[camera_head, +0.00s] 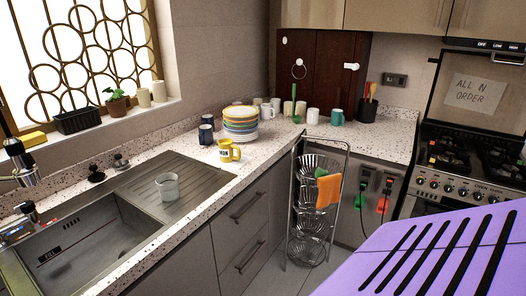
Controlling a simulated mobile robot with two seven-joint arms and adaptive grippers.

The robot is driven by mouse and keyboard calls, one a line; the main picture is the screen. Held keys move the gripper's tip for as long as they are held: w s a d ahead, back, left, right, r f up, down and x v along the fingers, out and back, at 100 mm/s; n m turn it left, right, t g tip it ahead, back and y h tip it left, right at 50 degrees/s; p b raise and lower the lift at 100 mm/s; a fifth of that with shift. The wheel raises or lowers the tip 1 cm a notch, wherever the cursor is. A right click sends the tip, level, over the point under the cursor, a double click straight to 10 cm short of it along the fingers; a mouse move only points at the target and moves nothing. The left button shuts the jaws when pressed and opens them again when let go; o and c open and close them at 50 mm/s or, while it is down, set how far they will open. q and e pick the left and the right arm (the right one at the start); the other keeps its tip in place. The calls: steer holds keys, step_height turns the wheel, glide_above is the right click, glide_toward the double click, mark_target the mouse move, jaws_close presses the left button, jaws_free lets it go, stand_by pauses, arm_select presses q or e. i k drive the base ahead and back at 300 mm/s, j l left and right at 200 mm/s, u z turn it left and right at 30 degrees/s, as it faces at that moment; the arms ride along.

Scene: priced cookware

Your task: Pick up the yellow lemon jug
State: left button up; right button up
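A yellow jug (228,151) with dark lettering too small to read stands upright on the speckled counter (205,160). It is in front of a stack of colourful bowls (240,126), and its handle is on the right. It is the only yellow jug in view, but I cannot make out a lemon on it. Neither of my grippers shows in the head view.
Dark mugs (206,132) stand just left of the bowls. A glass (168,187) stands by the sink (85,250). A wire rack (309,225) stands before the cabinets. A purple slotted surface (450,255) fills the lower right.

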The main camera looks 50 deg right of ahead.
mark_target(226, 146)
steer(key=z, duration=1.3)
